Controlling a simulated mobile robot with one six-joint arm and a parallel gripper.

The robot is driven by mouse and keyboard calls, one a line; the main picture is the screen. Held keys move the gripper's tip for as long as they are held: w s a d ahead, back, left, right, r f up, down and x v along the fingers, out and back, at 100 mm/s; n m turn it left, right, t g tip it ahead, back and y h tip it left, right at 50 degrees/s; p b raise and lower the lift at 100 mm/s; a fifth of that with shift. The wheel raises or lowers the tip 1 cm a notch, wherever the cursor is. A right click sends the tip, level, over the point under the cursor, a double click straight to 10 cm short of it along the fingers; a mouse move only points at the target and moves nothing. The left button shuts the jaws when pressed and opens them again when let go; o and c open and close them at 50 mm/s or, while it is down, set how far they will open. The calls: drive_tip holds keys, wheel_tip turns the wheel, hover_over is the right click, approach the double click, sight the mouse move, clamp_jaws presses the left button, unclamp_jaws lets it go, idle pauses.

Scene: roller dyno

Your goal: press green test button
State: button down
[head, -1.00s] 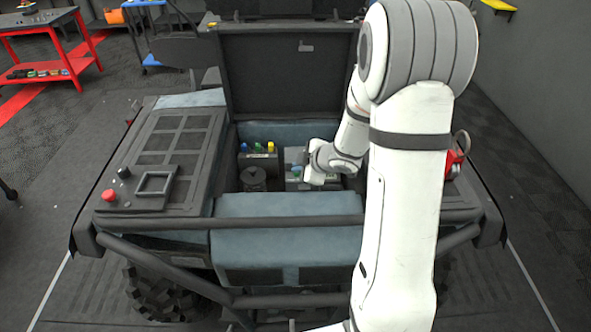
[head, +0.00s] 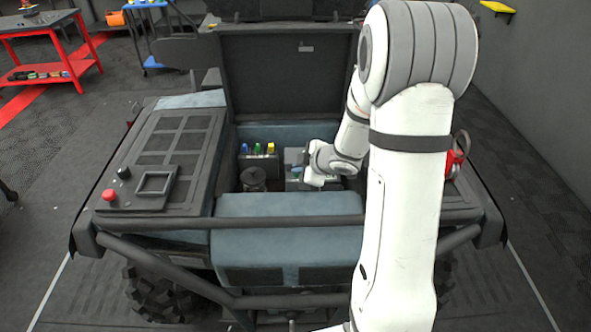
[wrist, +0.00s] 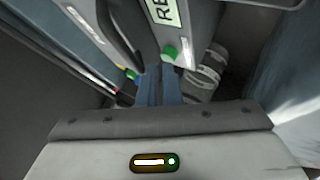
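A round green button (wrist: 170,52) sticks out of a grey box face in the wrist view, near a white label that starts "RE". My gripper (wrist: 159,75) points toward that box. Its two bluish fingers are close together with nothing seen between them, and their tips lie just below and left of the green button. I cannot tell whether they touch it. In the head view my gripper (head: 297,172) is down inside the open bay, over a grey box (head: 294,156). The gripper hides much of this box, and the button is not clear there.
A dark box with blue, green and yellow caps (head: 258,148) stands left of my gripper in the bay. A raised lid (head: 290,75) stands behind. A red knob (head: 108,195) is on the left panel. A bluish cover (head: 288,235) lies in front.

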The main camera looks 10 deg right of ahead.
drive_tip(key=shift+s+d+f, duration=0.1)
drive_tip(key=shift+s+f, duration=0.2)
drive_tip(key=shift+f, duration=0.3)
drive_tip(key=shift+w+r+p, duration=0.1)
drive_tip(key=shift+r+p, duration=0.25)
drive_tip(key=shift+p, duration=0.25)
drive_tip(key=shift+w+d+r, duration=0.1)
drive_tip(key=shift+w+r, duration=0.1)
drive_tip(key=shift+w, duration=0.05)
drive_tip(key=shift+r+p, duration=0.15)
drive_tip(key=shift+p, duration=0.2)
drive_tip(key=shift+w+r+p, duration=0.2)
drive_tip(key=shift+r+p, duration=0.4)
drive_tip(key=shift+p, duration=0.05)
wheel_tip(320, 180, up, 4)
drive_tip(key=p, duration=0.4)
